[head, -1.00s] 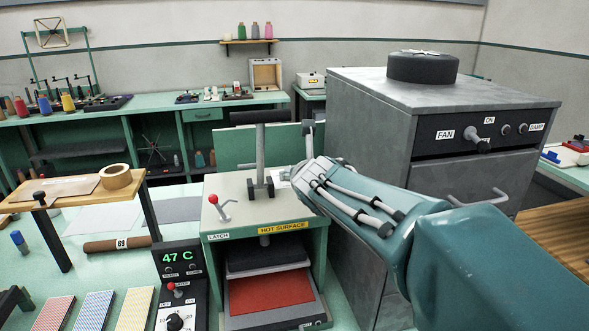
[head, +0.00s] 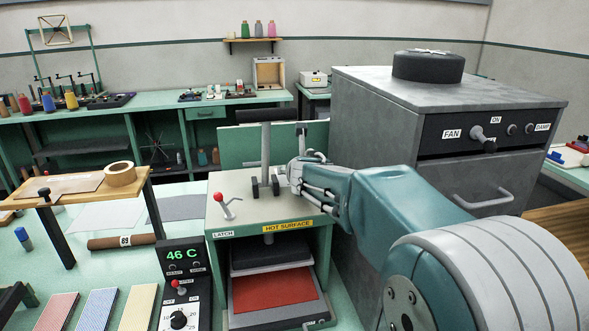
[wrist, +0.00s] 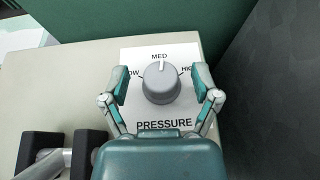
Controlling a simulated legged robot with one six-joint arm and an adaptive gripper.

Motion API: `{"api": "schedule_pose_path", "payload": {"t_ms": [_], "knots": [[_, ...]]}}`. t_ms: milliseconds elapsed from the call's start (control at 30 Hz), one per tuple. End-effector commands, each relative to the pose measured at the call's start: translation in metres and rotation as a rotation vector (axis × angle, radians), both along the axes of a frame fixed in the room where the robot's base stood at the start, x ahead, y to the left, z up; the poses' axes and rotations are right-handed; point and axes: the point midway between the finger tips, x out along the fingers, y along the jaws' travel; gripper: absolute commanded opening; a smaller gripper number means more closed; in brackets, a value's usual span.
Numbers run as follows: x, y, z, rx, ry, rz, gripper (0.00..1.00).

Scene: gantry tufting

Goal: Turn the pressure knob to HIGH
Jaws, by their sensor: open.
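The pressure knob (wrist: 161,83) is a round grey dial on a white plate marked LOW, MED, HIGH and PRESSURE, on top of the press (head: 240,188). Its white pointer line points at MED. My gripper (wrist: 160,85) is open in the wrist view, with one finger to the left of the knob and one to the right. Gaps show between the fingers and the knob. In the head view my gripper (head: 305,172) is over the right side of the press top, and it hides the knob.
A black-ended clamp lever (wrist: 62,155) stands just left of my gripper. The grey fan cabinet (head: 375,120) rises close on the right. A red-knobbed latch (head: 222,204) is at the press's left. The press front has a HOT SURFACE label (head: 287,228).

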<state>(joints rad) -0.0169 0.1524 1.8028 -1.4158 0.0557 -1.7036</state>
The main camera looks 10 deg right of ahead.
Motion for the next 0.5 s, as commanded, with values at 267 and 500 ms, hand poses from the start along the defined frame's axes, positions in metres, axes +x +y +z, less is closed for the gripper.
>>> {"api": "schedule_pose_path", "payload": {"t_ms": [267,500], "knots": [[0.0055,-0.0004,-0.0021,0.001,0.000,0.000,0.80],[0.0054,-0.0004,-0.0021,0.001,0.000,0.000,0.26]]}}
